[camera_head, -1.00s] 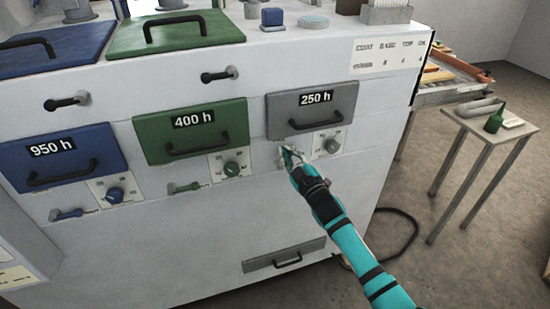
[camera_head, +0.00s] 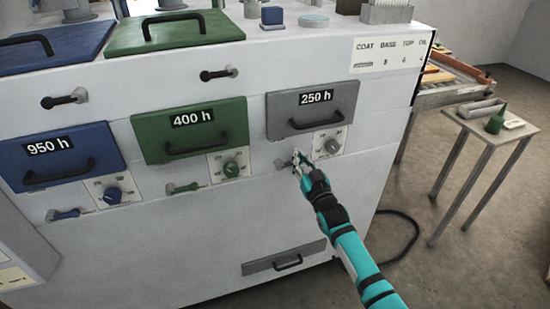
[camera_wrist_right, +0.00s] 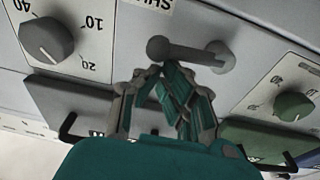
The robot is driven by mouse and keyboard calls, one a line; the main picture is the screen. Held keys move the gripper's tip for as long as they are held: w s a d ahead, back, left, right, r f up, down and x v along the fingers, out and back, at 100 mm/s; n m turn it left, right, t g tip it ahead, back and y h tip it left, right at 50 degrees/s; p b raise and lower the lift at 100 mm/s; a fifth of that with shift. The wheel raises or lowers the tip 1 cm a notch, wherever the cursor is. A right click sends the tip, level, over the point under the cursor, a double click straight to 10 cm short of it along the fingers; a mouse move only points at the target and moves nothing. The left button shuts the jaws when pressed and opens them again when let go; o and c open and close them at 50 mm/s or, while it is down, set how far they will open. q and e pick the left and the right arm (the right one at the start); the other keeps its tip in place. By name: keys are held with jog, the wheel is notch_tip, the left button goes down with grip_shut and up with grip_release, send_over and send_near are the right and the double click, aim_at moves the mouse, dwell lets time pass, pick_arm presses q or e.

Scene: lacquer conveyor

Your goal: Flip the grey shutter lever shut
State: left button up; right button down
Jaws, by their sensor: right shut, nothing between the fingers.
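The grey shutter lever (camera_wrist_right: 185,52) lies about level below the grey 250 h drawer front (camera_head: 310,112). In the wrist view, which looks upside down, its round pivot (camera_wrist_right: 220,56) is at right and its ball end (camera_wrist_right: 158,47) at left. In the head view the pivot (camera_head: 282,163) shows just left of my right gripper (camera_head: 297,158), which covers much of the bar. In the wrist view my right gripper (camera_wrist_right: 160,78) is shut and empty, with its fingertips close by the ball end; I cannot tell whether they touch. My left gripper is not in view.
A grey dial (camera_head: 333,146) sits right of the lever. Green (camera_head: 185,187) and blue (camera_head: 65,214) levers lie to the left, under the green (camera_head: 190,130) and blue (camera_head: 62,158) fronts. A low grey drawer (camera_head: 285,257) is below. A side table (camera_head: 490,120) stands at right.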

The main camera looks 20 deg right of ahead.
jog(key=shift+f, duration=0.15)
dwell(0.5)
jog(key=r+p, duration=0.2)
jog(key=w+r+p, duration=0.1)
jog(key=r, duration=0.2)
jog(key=shift+p, duration=0.35)
jog(key=shift+s+a+f+b, duration=0.15)
jog(key=shift+s+f+b, duration=0.55)
jog(key=shift+s+f, duration=0.3)
jog(key=s, duration=0.8)
jog(key=shift+d+f+b, duration=0.2)
jog(key=shift+d+b, duration=0.05)
jog(key=shift+b, duration=0.2)
jog(key=shift+f, duration=0.1)
